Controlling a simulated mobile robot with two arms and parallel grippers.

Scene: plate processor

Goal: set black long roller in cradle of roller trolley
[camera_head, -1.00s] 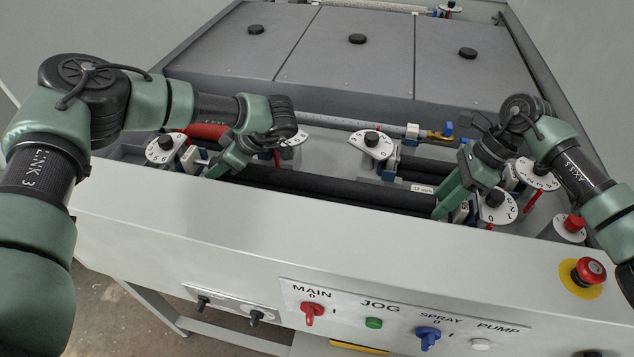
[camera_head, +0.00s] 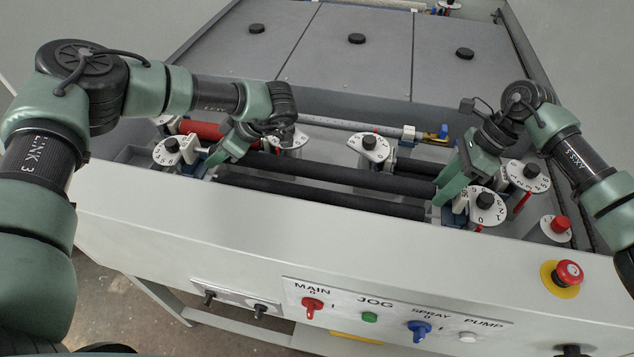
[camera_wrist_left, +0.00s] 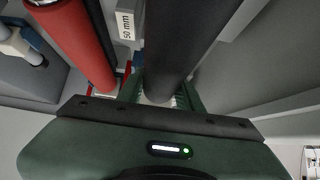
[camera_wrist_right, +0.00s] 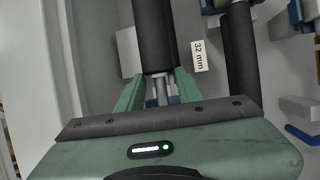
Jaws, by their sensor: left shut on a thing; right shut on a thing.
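The black long roller (camera_head: 340,173) runs left to right over the front bay of the machine. My left gripper (camera_head: 218,163) is shut on its left end, and the roller fills the middle of the left wrist view (camera_wrist_left: 187,40). My right gripper (camera_head: 440,200) is shut on its right end, where a thin metal journal shows between the fingers in the right wrist view, below the black roller body (camera_wrist_right: 155,35). The roller is nearly level. A second long dark bar (camera_head: 320,197) shows in front of and below it. I see no roller trolley in these views.
A red roller (camera_head: 200,130) lies behind my left gripper. Another dark roller (camera_wrist_right: 240,55) lies beside the held one. White numbered dials (camera_head: 370,147) stand close to both grippers. The pale front panel (camera_head: 260,235) with switches and a red emergency button (camera_head: 568,272) borders the bay.

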